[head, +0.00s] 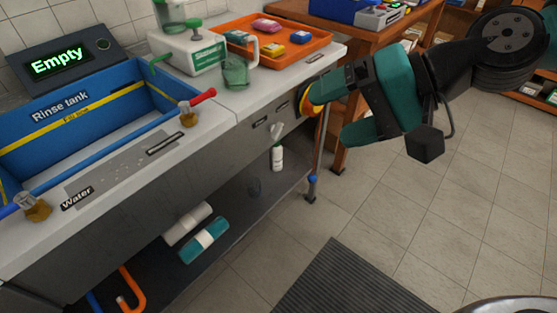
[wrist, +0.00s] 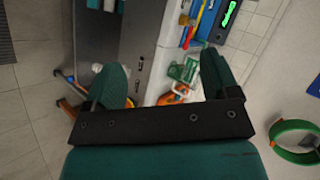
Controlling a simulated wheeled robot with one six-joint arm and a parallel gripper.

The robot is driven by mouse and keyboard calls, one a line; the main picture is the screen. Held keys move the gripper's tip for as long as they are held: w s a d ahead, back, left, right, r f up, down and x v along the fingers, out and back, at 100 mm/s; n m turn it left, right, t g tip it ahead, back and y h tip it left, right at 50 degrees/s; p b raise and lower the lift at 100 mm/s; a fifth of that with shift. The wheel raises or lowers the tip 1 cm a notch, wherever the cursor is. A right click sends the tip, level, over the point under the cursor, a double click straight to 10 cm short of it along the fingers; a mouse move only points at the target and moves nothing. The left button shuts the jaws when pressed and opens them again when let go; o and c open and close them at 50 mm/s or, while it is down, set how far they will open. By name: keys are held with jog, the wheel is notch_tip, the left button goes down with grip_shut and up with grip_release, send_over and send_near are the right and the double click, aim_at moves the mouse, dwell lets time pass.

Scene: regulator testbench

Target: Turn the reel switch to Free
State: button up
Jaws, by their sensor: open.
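A small pale lever (head: 276,130) sits on the grey front panel of the bench, under dark labels too small to read. It may be the reel switch; I cannot tell its setting. A yellow and orange round part (head: 311,98), possibly the reel, shows at the panel's right end, partly hidden by my gripper. My gripper (head: 332,112) is open, to the right of the lever and in front of the bench end. In the wrist view its two teal fingers (wrist: 163,75) stand apart with nothing between them touching, and the bench panel (wrist: 140,35) lies beyond.
The bench top (head: 215,110) carries a white dispenser (head: 188,50), a green jug (head: 236,72) and an orange tray (head: 300,50). A blue rinse tank (head: 60,108) is at left. A white bottle (head: 277,158) stands on the lower shelf. Tiled floor (head: 430,220) is open at right.

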jog(key=w+f+m+t+y+b, duration=0.2)
jog(key=w+f+m+b, duration=0.2)
jog(key=f+b, duration=0.35)
jog(key=w+f+m+t+y+b, duration=0.1)
jog(key=w+f+m+t+b, duration=0.1)
jog(key=w+f+m+b, duration=0.5)
jog(key=m+t, duration=0.5)
jog(key=m, duration=0.1)
send_near(279, 133)
jog(key=x, duration=1)
jog(key=shift+p, duration=0.35)
jog(key=shift+c, duration=0.5)
jog(key=c, duration=0.8)
jog(key=shift+n, duration=0.3)
